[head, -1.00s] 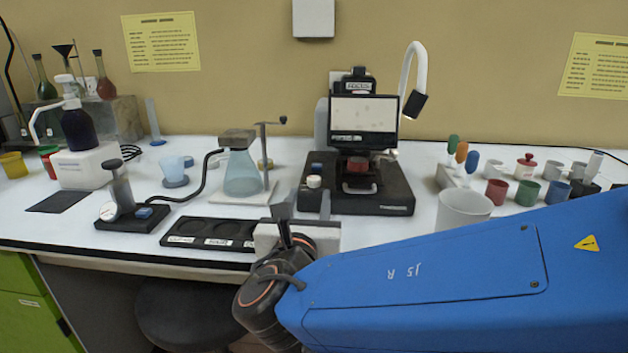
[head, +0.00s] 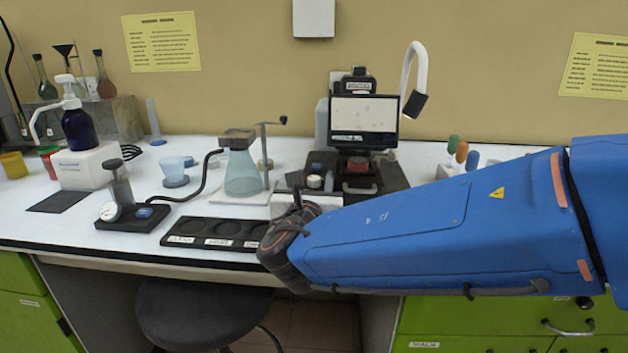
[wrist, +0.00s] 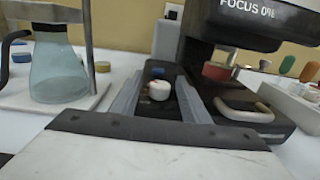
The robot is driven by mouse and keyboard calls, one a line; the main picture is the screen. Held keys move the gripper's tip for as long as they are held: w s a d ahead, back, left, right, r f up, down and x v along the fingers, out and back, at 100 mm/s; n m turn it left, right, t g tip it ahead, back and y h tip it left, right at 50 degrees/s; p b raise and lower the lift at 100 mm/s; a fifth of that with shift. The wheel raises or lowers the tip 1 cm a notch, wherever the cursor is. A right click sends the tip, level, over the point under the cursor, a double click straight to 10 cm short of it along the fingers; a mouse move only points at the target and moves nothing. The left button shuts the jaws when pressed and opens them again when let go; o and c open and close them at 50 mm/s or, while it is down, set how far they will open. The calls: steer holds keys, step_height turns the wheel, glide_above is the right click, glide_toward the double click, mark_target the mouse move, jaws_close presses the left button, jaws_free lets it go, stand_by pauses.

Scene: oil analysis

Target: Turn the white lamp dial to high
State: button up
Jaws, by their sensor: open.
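The white lamp dial (wrist: 159,90) is a small round knob with a red mark, on the black base of the microscope (head: 360,130). It also shows in the head view (head: 314,181). A blue knob (wrist: 157,72) sits just behind it. My gripper (wrist: 160,83) is open, its two grey fingers reaching forward over the base, one on each side of the white dial. I see a gap between the dial and each finger, and I cannot tell any contact. The dial's setting is not readable.
The flask stand (head: 241,170) is close on the left of my gripper. The microscope's stage and red sample (wrist: 217,71) are close on the right. A black labelled tray (head: 215,232) lies at the bench's front edge. My arm hides the bench's right side.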

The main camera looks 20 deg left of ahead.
steer(key=c, duration=1.1)
steer(key=shift+o, duration=0.2)
steer(key=shift+m+h, duration=0.3)
steer(key=shift+h, duration=0.2)
steer(key=m+h, duration=0.1)
steer(key=h, duration=0.1)
steer(key=shift+a+m+h, duration=0.15)
steer(key=shift+m+h, duration=0.25)
steer(key=shift+m+g+h, duration=0.25)
steer(key=shift+m+h, duration=0.85)
steer(key=shift+h, duration=0.65)
steer(key=shift+m+g+h, duration=0.25)
steer(key=shift+m+h, duration=0.85)
steer(key=shift+h, duration=0.65)
steer(key=o, duration=1.1)
steer(key=shift+c, duration=0.2)
